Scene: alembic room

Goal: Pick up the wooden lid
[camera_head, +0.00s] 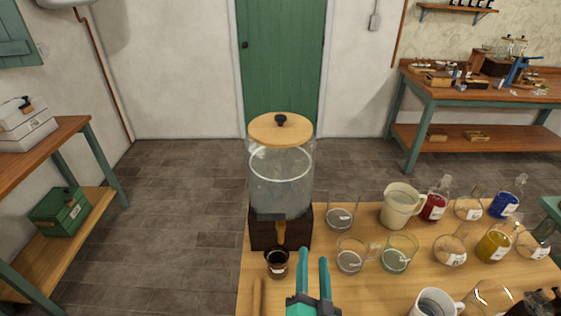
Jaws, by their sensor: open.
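The wooden lid (262,131) is a round, light wood disc with a dark knob (281,120) on top. It sits on the tall glass dispenser (280,185), which stands upright on a dark base at the table's far left corner. My gripper (313,254) is teal, with two fingers apart and nothing visible between them. It is over the near part of the table, lower in the picture than the lid and apart from it.
A small dark cup (277,264) stands in front of the dispenser. Several glasses, a cream pitcher (399,207) and flasks of coloured liquid crowd the wooden table (330,297) to the right. A wooden rod (257,297) lies at the left edge. Floor left of the table is clear.

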